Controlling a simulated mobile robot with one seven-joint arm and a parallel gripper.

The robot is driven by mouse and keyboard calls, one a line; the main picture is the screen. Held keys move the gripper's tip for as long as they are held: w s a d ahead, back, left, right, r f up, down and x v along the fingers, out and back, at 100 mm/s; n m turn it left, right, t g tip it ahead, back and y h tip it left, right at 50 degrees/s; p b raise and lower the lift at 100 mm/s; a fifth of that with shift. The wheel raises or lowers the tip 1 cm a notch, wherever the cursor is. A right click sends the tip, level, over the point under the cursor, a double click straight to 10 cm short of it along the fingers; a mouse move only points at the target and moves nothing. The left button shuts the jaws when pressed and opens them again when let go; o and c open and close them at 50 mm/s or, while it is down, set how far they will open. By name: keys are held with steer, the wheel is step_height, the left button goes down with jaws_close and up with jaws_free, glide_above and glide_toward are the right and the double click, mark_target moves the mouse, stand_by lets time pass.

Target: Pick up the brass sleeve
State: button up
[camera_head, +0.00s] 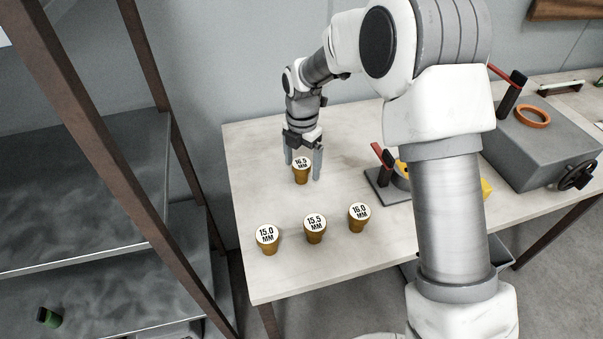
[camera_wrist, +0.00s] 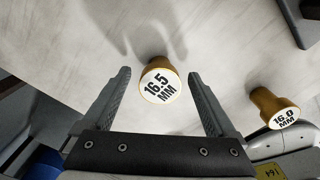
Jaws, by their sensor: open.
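Several brass sleeves with white labelled tops stand on the pale table. The 16.5 MM sleeve (camera_head: 302,173) stands farthest back, and it also shows in the wrist view (camera_wrist: 159,84). My gripper (camera_head: 303,172) is open, pointing down, with one finger on each side of that sleeve. In the wrist view my gripper (camera_wrist: 160,78) shows gaps between both fingers and the sleeve. The 15.0 MM sleeve (camera_head: 267,239), the 15.5 MM sleeve (camera_head: 315,228) and the 16.0 MM sleeve (camera_head: 359,217) stand in a row nearer the front. The 16.0 MM sleeve (camera_wrist: 273,107) is at the right in the wrist view.
A small device with a red handle (camera_head: 383,156) stands right of the gripper, partly behind my arm. A grey machine block (camera_head: 540,146) with an orange ring (camera_head: 533,117) is farther right. Dark metal shelves (camera_head: 85,190) stand left of the table (camera_head: 245,160). The table's left part is clear.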

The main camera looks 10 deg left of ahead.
jaws_close()
steer(key=shift+r, duration=0.1)
stand_by(0.3)
steer(key=shift+r, duration=0.1)
